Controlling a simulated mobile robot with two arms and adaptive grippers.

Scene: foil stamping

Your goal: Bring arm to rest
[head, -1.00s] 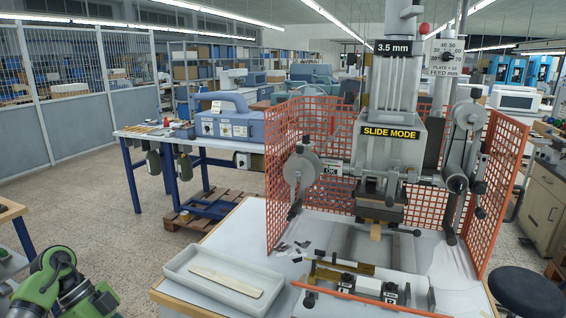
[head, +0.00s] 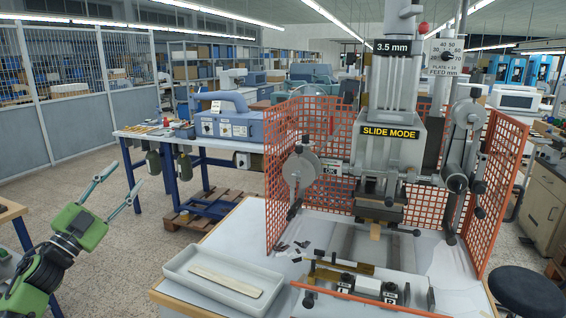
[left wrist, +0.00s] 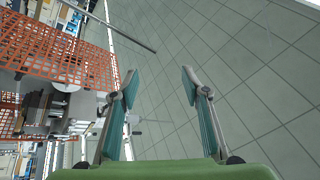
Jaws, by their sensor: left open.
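My left gripper (head: 117,184) is at the left side of the head view, over the floor and left of the worktable. Its two fingers are spread wide with nothing between them. In the left wrist view the same open fingers (left wrist: 160,78) show against bare surface tiles. The foil stamping press (head: 388,140) stands on the worktable at the right, well apart from the gripper. My right gripper shows in neither view.
A grey tray (head: 173,278) holding a pale strip (head: 225,282) lies at the worktable's front left. An orange mesh guard (head: 283,165) surrounds the press. A blue-legged bench (head: 130,170) stands behind my gripper. A black stool (head: 525,291) is at the right. Open floor (head: 90,190) lies around the gripper.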

